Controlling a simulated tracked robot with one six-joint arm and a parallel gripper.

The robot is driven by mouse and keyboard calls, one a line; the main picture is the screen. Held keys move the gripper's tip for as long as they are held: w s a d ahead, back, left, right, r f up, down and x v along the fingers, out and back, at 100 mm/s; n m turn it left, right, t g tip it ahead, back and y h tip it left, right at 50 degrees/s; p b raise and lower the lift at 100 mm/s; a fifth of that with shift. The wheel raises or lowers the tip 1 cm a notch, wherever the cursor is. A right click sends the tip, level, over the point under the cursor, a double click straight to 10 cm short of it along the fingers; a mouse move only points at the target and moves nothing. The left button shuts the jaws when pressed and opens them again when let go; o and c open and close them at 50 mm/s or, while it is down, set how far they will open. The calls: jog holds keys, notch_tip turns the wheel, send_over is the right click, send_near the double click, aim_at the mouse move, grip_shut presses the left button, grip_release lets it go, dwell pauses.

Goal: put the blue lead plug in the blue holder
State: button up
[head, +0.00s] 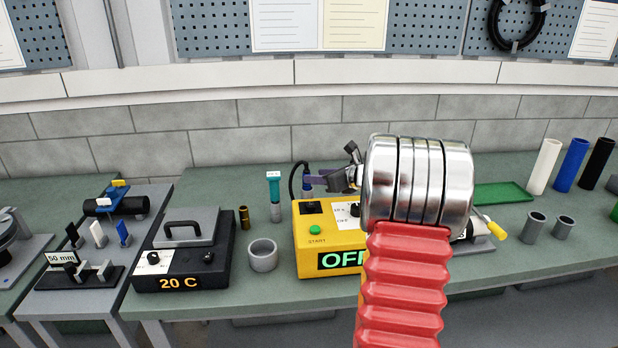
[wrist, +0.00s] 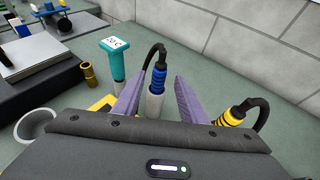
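The blue lead plug (wrist: 159,78) stands upright in the wrist view, with a black cable looping from its top. It sits at the top of a pale grey cylindrical holder (wrist: 155,106); no separate blue marking on the holder is clear. The plug also shows in the head view (head: 307,182), behind the yellow box. My gripper (wrist: 158,82) has its two purple fingers apart, one on each side of the plug, with gaps visible on both sides. In the head view my gripper (head: 318,180) reaches in from the right, and my arm hides part of the box.
A yellow plug (wrist: 232,115) with a black cable is at right in the wrist view. A teal-topped tool (head: 274,185) stands left of the blue plug. The yellow box (head: 312,238) reads OFF. A grey ring (head: 263,256) and a dark heater box (head: 180,268) are at left.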

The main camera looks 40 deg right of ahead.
jog(key=v, duration=0.5)
jog(key=shift+s+r, duration=0.1)
jog(key=shift+s, duration=0.2)
dwell(0.4)
jog(key=s+a+r+n+g+y, duration=0.1)
jog(key=s+a+n+g+y, duration=0.15)
jog(key=a+n, duration=0.95)
jog(key=s+a+r+n+g+y, duration=0.1)
jog(key=a+n+g+y, duration=0.2)
jog(key=a, duration=1.6)
jog(key=s+a+f+n+g+h, duration=0.1)
jog(key=s+a+n+h, duration=0.1)
jog(key=s+a+n, duration=0.4)
jog(key=s+a+f+n+g+h, duration=0.1)
jog(key=s+a+n, duration=0.6)
jog(key=s+n, duration=0.7)
jog(key=shift+s+a+f+n+h, duration=0.3)
jog(key=shift+f+n+h, duration=0.4)
jog(key=shift+h, duration=0.45)
jog(key=shift+f, duration=0.1)
jog(key=shift+c, duration=0.9)
